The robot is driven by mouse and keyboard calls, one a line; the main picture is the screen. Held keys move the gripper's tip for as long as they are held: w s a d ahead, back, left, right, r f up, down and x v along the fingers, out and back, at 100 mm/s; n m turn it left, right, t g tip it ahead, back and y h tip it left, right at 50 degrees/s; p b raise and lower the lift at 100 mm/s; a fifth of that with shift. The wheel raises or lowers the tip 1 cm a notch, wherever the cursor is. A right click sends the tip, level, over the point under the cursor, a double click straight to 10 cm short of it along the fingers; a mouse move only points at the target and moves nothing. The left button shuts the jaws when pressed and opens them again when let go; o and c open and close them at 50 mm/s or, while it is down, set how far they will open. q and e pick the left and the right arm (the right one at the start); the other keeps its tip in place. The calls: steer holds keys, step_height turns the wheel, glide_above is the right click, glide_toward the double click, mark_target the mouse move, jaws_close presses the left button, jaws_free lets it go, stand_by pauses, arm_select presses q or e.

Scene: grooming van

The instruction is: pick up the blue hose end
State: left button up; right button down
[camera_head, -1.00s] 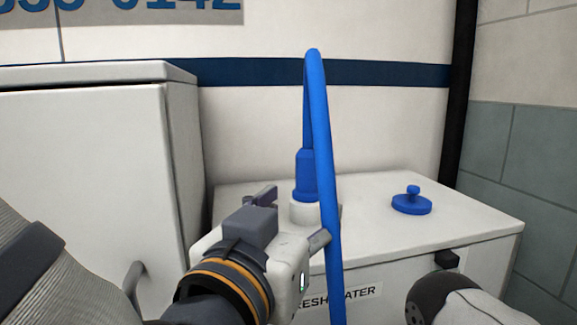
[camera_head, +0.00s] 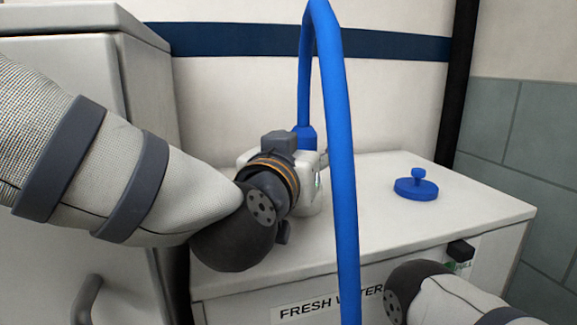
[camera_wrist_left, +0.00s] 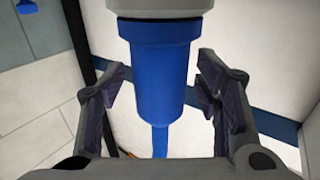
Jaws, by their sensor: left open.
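The blue hose end (camera_head: 306,134) stands on the white fresh water tank (camera_head: 385,215), with its lower part hidden behind my left gripper (camera_head: 303,148). Its blue hose (camera_head: 338,150) arches up and comes down in front of the tank. In the left wrist view, the thick blue hose end (camera_wrist_left: 158,68) lies between the two dark fingers of my left gripper (camera_wrist_left: 162,85). The fingers are open, with a visible gap on each side. A pale fitting (camera_wrist_left: 160,8) meets the hose end's wide rim. My right gripper is out of view; only part of my right arm shows at lower right.
A blue cap (camera_head: 416,187) lies on the tank top at the right. A black latch (camera_head: 461,250) is on the tank's front. A white cabinet (camera_head: 60,90) stands close on the left. The tank top between hose and cap is clear.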

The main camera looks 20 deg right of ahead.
mark_target(304, 126)
arm_select(q)
steer(key=shift+r, duration=0.1)
jaws_close()
